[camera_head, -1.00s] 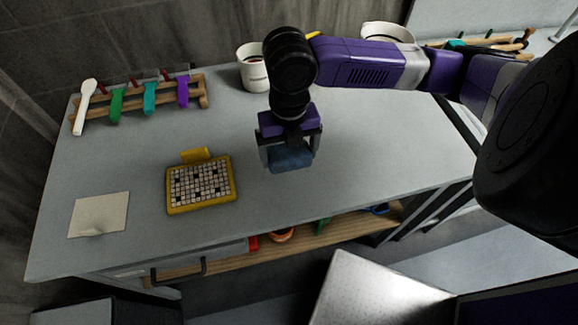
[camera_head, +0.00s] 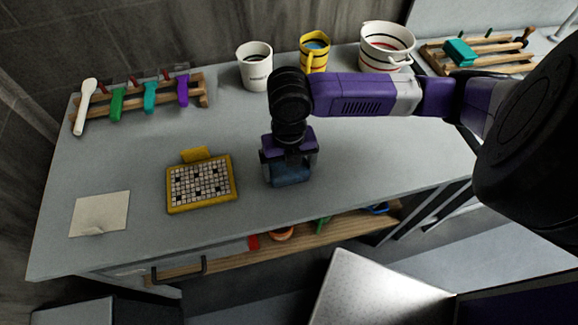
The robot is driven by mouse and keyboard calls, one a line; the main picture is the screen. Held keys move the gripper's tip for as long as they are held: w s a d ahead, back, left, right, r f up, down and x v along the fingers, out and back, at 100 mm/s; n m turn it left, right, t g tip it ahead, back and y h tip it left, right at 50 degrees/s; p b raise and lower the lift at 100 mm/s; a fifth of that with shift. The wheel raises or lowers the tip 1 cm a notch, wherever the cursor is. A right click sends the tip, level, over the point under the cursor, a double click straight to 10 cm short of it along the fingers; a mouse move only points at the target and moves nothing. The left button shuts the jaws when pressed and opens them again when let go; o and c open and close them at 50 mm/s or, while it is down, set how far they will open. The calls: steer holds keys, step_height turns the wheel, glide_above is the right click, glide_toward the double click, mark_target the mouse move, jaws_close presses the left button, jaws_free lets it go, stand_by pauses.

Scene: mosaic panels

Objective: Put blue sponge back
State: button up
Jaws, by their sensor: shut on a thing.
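The blue sponge (camera_head: 291,174) is between the fingers of my gripper (camera_head: 290,182), right of the yellow mosaic panel. My gripper points down and is shut on the sponge. The sponge is at or just above the grey worktop; I cannot tell if it touches. The fingers and purple gripper body hide part of it. A wooden rack (camera_head: 487,66) at the back right holds a teal block (camera_head: 460,51) that may be another sponge.
A yellow-framed mosaic panel (camera_head: 201,208) and a paper sheet (camera_head: 99,214) lie left. A tool rack (camera_head: 203,101), a white cup (camera_head: 254,80), a yellow striped mug (camera_head: 313,65) and a white bucket (camera_head: 386,60) stand along the back. The worktop right of my gripper is clear.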

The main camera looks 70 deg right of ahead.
steer(key=o, duration=0.9)
